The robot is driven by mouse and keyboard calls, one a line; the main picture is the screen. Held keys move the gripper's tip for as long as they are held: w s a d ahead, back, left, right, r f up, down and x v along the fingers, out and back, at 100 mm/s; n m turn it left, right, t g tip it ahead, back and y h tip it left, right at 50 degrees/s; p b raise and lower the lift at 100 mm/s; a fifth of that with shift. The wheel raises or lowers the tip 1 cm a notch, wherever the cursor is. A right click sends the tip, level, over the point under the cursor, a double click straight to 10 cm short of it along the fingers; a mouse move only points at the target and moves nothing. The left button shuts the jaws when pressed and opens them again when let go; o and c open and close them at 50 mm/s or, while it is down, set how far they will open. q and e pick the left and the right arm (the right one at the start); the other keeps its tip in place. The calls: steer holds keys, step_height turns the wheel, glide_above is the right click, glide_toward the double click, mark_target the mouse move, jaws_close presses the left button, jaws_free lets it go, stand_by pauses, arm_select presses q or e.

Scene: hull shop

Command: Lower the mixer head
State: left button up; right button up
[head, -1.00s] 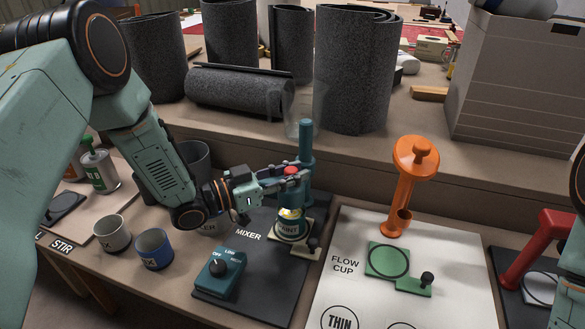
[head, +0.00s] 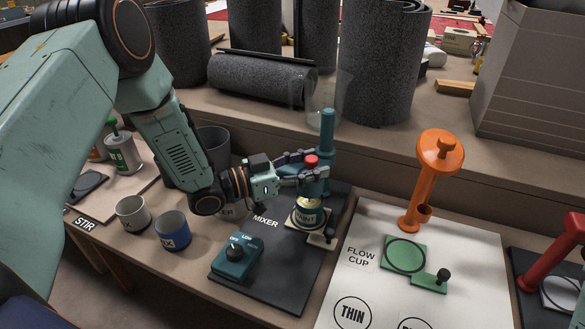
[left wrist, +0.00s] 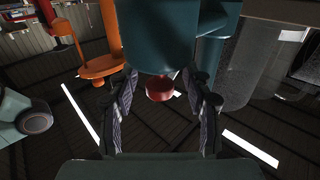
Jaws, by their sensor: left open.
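The mixer stands on a dark board and has a teal post (head: 327,137). Its teal head (left wrist: 158,35) carries a red knob (head: 312,160), and the head sits above a paint can (head: 308,215) on a pale plate. My left gripper (head: 322,165) is open at the head, with its fingers either side of the red knob in the head view. In the left wrist view the knob (left wrist: 159,88) shows between the spread fingers, with a gap on each side. The fingers partly hide the mixer head. My right gripper is out of view.
A teal speed-switch box (head: 236,258) stands at the board's front left. Grey cup (head: 133,213) and blue cup (head: 172,231) are farther left. An orange flow-cup stand (head: 425,190) is to the right. Dark rolls (head: 372,70) stand on the raised shelf behind.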

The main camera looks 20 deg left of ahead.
arm_select(q)
steer(key=v, duration=1.1)
steer(key=shift+s, duration=0.25)
steer(key=shift+a, duration=0.15)
steer(key=shift+s, duration=0.1)
